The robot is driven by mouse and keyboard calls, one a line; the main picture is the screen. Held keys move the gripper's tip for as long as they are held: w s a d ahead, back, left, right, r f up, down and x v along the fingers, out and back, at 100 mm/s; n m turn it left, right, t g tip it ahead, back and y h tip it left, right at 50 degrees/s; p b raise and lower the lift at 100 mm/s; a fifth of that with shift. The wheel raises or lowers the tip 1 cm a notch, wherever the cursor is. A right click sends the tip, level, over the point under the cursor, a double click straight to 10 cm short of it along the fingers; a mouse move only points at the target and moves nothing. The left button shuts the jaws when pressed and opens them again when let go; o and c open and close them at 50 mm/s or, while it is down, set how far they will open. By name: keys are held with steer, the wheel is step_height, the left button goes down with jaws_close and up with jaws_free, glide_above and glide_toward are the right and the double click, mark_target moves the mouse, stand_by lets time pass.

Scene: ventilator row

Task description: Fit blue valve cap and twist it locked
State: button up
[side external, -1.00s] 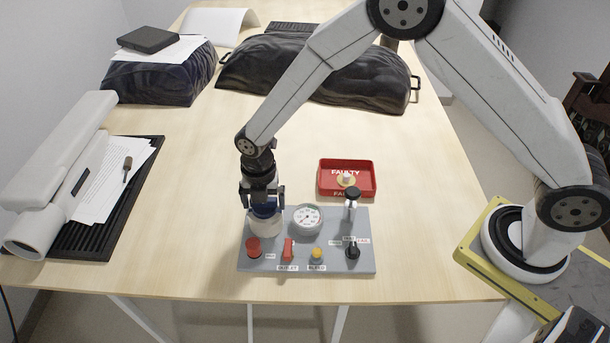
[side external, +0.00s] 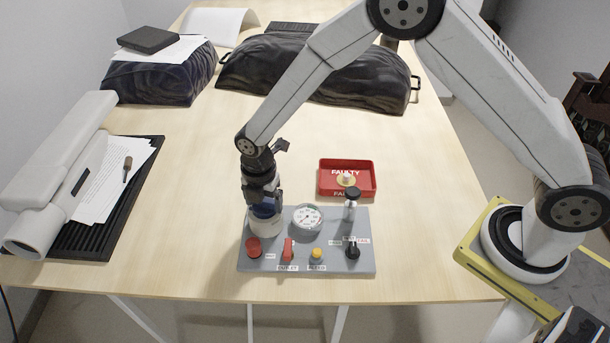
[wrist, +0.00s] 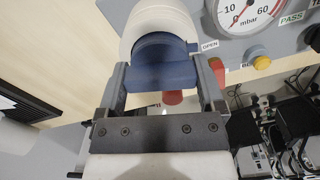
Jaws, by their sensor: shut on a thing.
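The blue valve cap (side external: 264,212) is between the fingers of my gripper (side external: 265,207), which is shut on it. The cap sits at the top of a white cylindrical port (side external: 265,227) at the back left of the grey panel (side external: 318,263). In the wrist view the cap (wrist: 163,66) lies between both fingers of my gripper (wrist: 162,78), against the white port (wrist: 163,17). An OPEN label (wrist: 209,45) shows beside the port. Whether the cap is locked cannot be seen; its joint with the port is partly hidden.
The panel carries a gauge (side external: 307,218), red knob (side external: 253,245), red switch (side external: 288,249), yellow button (side external: 316,254), black selector (side external: 352,251) and a black-topped post (side external: 351,204). A red FAULTY tray (side external: 365,187) holds a pale part behind it.

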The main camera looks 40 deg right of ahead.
steer(key=shift+m, duration=0.6)
steer(key=shift+m, duration=2.4)
steer(key=o, duration=0.8)
steer(key=shift+r, duration=0.15)
steer(key=shift+r, duration=3.35)
